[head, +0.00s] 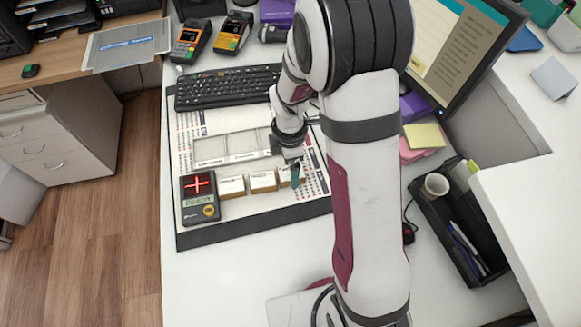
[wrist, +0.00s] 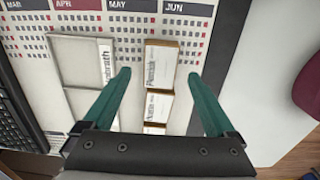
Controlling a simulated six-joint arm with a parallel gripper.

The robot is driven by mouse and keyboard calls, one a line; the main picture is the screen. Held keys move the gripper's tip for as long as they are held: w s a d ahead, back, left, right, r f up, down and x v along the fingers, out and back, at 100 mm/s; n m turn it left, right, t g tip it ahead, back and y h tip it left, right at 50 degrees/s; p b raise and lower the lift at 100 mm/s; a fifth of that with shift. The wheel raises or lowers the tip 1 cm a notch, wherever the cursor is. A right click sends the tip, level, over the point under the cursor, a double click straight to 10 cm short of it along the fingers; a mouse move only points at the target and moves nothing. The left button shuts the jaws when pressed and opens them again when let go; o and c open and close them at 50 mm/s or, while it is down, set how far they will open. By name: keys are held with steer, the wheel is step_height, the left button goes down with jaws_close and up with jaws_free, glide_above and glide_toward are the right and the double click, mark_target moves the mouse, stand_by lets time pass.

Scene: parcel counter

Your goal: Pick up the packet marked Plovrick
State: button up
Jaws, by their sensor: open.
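Three small tan packets with white labels stand in a row on the desk mat. The end packet (wrist: 162,62), nearest the printed calendar months in the wrist view, has a label that seems to read Plovrick, though the print is small. In the head view it appears to be the rightmost packet (head: 285,181), partly hidden by a teal finger. My gripper (wrist: 159,75) is open, with one teal fingertip on each side of this packet and a gap showing on both sides. In the head view, my gripper (head: 294,174) is low over the right end of the row.
A middle packet (wrist: 157,106) adjoins it; another packet (head: 231,187) is at the row's left end. A labelled slotted tray (wrist: 80,75) lies alongside. A dark device with a red cross (head: 200,197) is left of the row, a keyboard (head: 225,87) behind. The front mat is clear.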

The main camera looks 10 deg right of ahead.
step_height(320, 180, down, 2)
steer(key=shift+f, duration=0.15)
jaws_close()
stand_by(0.3)
